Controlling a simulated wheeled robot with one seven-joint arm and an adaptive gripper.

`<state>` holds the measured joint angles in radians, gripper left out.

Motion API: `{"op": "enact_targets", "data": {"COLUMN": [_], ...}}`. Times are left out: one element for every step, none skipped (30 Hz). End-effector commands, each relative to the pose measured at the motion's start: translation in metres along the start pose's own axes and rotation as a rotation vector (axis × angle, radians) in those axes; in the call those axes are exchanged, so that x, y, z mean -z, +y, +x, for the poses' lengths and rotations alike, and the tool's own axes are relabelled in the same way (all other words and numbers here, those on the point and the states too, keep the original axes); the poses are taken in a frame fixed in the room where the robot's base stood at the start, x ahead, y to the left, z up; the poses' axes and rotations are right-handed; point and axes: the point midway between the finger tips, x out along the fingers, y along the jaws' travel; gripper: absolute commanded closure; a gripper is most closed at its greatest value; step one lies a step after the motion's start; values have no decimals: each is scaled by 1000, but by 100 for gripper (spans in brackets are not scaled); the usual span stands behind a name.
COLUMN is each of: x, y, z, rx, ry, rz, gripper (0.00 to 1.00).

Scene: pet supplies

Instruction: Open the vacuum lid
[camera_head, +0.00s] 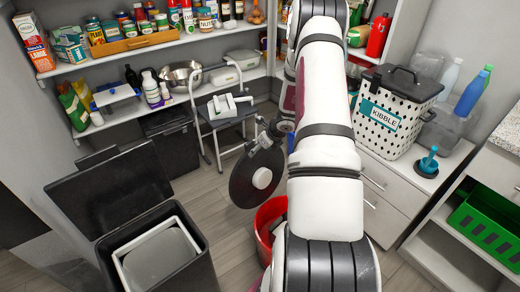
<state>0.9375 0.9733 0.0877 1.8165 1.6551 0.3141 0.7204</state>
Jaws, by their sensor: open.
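A dark round lid (240,184) with a white round knob at its centre is tilted up on edge in the middle of the head view. It is the likely vacuum lid, but no label shows. A red bucket-like container (268,215) is just below and right of it, partly hidden by my arm. My gripper (262,142) is open at the lid's upper edge. I cannot tell whether its fingers touch the lid, or whether the lid is hinged to the red container.
A black bin (200,262) with its lid (108,188) raised stands at the lower left. A step stool (215,130) stands behind the round lid. A kibble box (385,125) is on the right cabinet. Stocked shelves line the back. Some floor shows between bin and lid.

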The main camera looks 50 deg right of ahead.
Motion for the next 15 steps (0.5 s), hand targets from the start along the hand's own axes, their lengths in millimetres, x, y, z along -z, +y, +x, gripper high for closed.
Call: {"op": "enact_targets", "data": {"x": [1,1,1,1,0,0,0,0,0,0,0,0,0,-1,-1], "y": [0,0,0,0,-1,-1,-1,-1,-1,-2,-1,-2,-1,-1,-1], "z": [0,0,-1,-2,-4,-7,-11,-15,-21,-26,-32,-41,-47,-53,-62], "rx": [0,0,0,1,1,2,2,2,2,4,3,4,4,3,3], "ry": [1,1,1,1,1,0,0,1,0,0,1,0,0,0,-1], "rz": [0,0,0,0,0,0,0,-1,-1,0,0,-2,-1,-2,-2], "gripper": [43,43,43,43,43,43,43,43,43,43,43,43,43,43,43]}}
